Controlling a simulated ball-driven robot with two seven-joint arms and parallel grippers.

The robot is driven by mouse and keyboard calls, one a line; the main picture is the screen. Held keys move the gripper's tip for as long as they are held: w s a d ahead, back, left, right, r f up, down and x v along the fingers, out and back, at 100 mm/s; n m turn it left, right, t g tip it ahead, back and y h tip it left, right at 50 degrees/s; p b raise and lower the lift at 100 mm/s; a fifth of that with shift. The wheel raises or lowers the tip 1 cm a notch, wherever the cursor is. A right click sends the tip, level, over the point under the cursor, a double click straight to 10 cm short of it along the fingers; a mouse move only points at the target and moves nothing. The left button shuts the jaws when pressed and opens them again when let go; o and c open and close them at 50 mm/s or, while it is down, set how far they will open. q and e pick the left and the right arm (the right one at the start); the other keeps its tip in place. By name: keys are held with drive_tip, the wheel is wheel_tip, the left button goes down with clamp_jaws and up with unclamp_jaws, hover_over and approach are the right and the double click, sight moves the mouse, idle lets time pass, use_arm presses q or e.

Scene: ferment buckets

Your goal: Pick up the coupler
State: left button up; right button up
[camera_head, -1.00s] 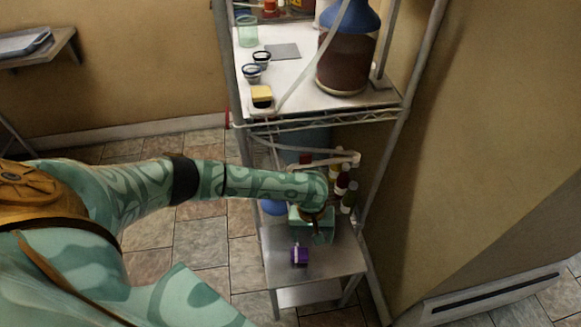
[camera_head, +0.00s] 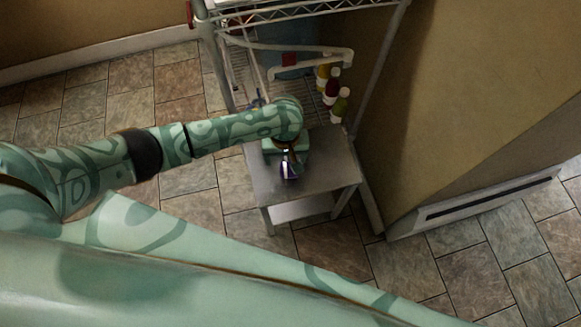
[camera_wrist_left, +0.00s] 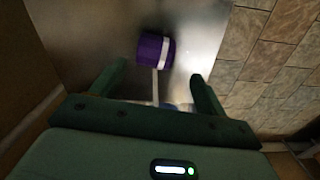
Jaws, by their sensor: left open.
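The coupler appears to be the small purple piece with a white band (camera_wrist_left: 154,48) in the left wrist view, over a grey metal tabletop. It also shows in the head view (camera_head: 289,173), partly covered by my gripper. My left gripper (camera_wrist_left: 159,72) is open, its two green fingers spread apart. The purple piece is just ahead of the fingertips, roughly centred between them. Nothing is gripped. In the head view my left gripper (camera_head: 287,158) is above the table, right by the purple piece; I cannot tell whether they touch. My right gripper is not in view.
The small metal table (camera_head: 325,170) has bare top to the right of the purple piece. Behind it stand several bottles (camera_head: 332,88) at a wire rack (camera_head: 320,13). A tan wall (camera_head: 450,110) is to the right; tiled floor (camera_head: 190,220) lies left.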

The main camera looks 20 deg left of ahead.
sight(289, 167)
use_arm(q)
drive_tip(key=f+b, duration=0.1)
drive_tip(key=f, duration=0.1)
drive_tip(key=f+b, duration=0.2)
drive_tip(key=d+f+b, duration=0.1)
drive_tip(key=f, duration=0.1)
drive_tip(key=shift+f+b, duration=0.55)
drive_tip(key=shift+b, duration=0.1)
drive_tip(key=shift+a+f, duration=0.1)
drive_tip(key=shift+r, duration=0.3)
drive_tip(key=c, duration=1.2)
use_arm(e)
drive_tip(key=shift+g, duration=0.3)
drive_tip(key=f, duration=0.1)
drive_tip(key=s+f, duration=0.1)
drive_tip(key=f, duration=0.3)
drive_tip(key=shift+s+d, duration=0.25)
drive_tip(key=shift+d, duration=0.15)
use_arm(q)
drive_tip(key=shift+c, duration=0.2)
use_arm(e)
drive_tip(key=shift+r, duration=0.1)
